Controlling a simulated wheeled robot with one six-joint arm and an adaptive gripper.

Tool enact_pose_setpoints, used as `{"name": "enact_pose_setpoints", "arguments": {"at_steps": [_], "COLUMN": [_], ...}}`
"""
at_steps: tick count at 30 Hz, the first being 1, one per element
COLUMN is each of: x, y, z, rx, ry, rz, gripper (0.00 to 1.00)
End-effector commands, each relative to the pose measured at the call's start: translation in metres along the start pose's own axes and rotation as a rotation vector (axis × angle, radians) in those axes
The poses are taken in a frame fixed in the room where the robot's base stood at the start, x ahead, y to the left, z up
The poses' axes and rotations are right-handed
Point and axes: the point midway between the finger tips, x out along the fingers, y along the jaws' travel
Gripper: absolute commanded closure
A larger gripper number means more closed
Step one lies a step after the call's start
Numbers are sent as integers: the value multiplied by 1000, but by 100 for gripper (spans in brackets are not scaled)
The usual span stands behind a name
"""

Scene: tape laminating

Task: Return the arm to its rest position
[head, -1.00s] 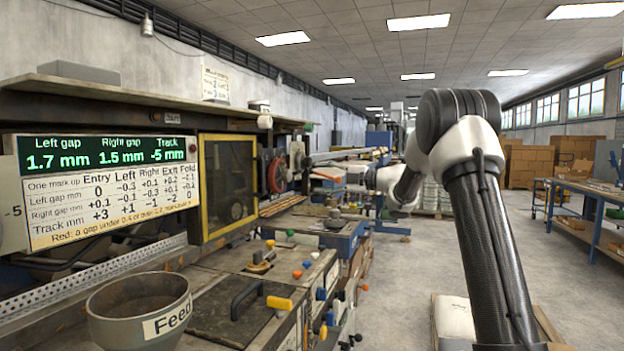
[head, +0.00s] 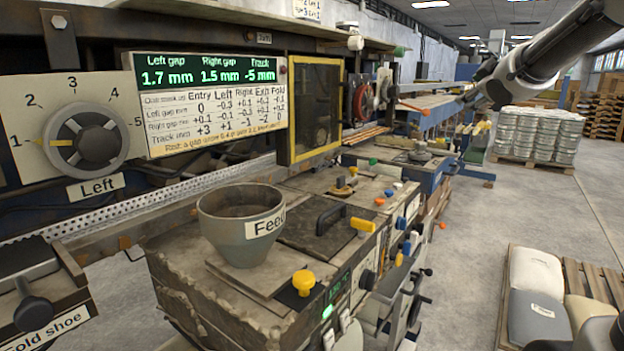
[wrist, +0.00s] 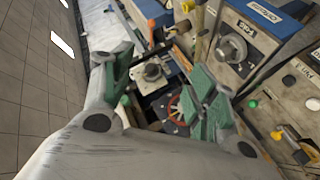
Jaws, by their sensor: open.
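My arm shows in the head view, reaching in from the upper right corner, with its far end in front of the machine line's far part. My gripper (wrist: 160,75) shows in the wrist view with two green-padded fingers spread apart. Nothing is held between them. Machine parts show beyond the gap, among them a red-rimmed wheel (wrist: 178,108). In the head view the fingers are too small and dark to make out.
The machine carries a gap display (head: 210,68), a Left dial (head: 85,141), a Feed hopper (head: 242,222) and a yellow-framed window (head: 314,105). Sacks on a pallet (head: 545,300) lie at lower right. Stacked pails (head: 537,134) stand farther back. Floor between is clear.

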Motion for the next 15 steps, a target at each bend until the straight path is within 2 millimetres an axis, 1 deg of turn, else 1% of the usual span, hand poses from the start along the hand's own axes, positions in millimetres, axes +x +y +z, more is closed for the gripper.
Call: {"name": "enact_pose_setpoints", "arguments": {"at_steps": [1, 2, 3, 5, 6, 8, 9, 11, 12, 15], "x": [-36, -53, -77, -111, -134, -166, -186, -214, -230, -262], "y": [-14, -25, -42, -70, -91, -123, -144, -174, -192, -226], "z": [20, 35, 53, 78, 92, 112, 122, 136, 143, 154], "rx": [100, 164, 242, 352, 418, 512, 567, 637, 677, 747], "ry": [-95, -156, -230, -333, -396, -486, -540, -612, -655, -737], "rz": [-14, -28, -51, -92, -123, -174, -210, -263, -297, -368], "gripper": [42, 42, 42, 42, 42, 42, 42, 42, 42, 42]}}
